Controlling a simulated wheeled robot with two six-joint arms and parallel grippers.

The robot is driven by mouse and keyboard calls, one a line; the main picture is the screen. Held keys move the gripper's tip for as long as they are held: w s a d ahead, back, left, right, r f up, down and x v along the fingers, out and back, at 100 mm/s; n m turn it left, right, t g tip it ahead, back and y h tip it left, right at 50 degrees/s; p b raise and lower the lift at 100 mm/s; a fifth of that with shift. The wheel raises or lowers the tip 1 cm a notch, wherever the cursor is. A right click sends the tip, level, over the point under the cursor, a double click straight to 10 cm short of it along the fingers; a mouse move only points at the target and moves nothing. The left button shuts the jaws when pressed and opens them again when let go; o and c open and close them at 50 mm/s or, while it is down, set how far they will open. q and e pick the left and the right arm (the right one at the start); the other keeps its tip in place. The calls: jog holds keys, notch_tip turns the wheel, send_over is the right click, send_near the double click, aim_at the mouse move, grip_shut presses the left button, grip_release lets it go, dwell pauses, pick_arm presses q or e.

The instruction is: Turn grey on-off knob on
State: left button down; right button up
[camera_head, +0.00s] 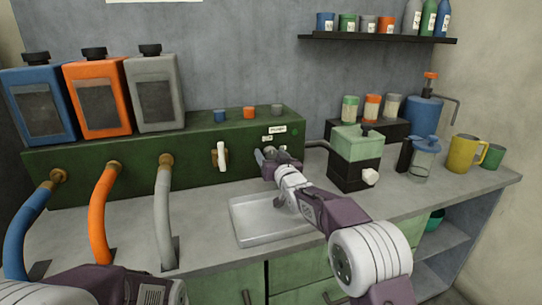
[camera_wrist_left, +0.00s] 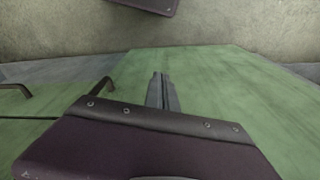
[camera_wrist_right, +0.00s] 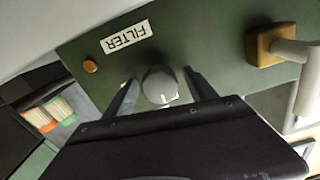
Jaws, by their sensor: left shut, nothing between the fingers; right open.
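A round grey knob (camera_wrist_right: 158,86) with a white mark on its edge sits on the front of the green panel (camera_wrist_right: 220,50), below a FILTER label in the head view. In the right wrist view, my right gripper (camera_wrist_right: 161,77) is open, with one finger on each side of this knob; I cannot tell whether they touch it. In the head view my right gripper (camera_head: 264,157) is at the panel front and largely hides the knob. My left gripper (camera_wrist_left: 159,76) is shut and empty, away from the panel, above a green surface.
A metal sink (camera_head: 265,220) lies under my right arm. A white-handled tap (camera_head: 221,156) is left of my right gripper, and a green-and-black machine (camera_head: 357,155) is to its right. Blue, orange and grey hoses (camera_head: 163,210) run down at the left. Small caps (camera_head: 249,113) stand on the panel top.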

jog(key=c, duration=1.4)
jog(key=m+p, duration=0.2)
jog(key=m, duration=0.1)
jog(key=shift+r+m, duration=0.1)
jog(key=shift+m, duration=0.2)
jog(key=m+p, duration=0.2)
jog(key=m, duration=0.2)
jog(key=shift+m, duration=0.3)
jog(key=m+p, duration=0.2)
jog(key=m, duration=0.3)
jog(key=m+p, duration=0.1)
jog(key=m, duration=0.3)
jog(key=shift+f, duration=0.2)
jog(key=shift+m, duration=0.5)
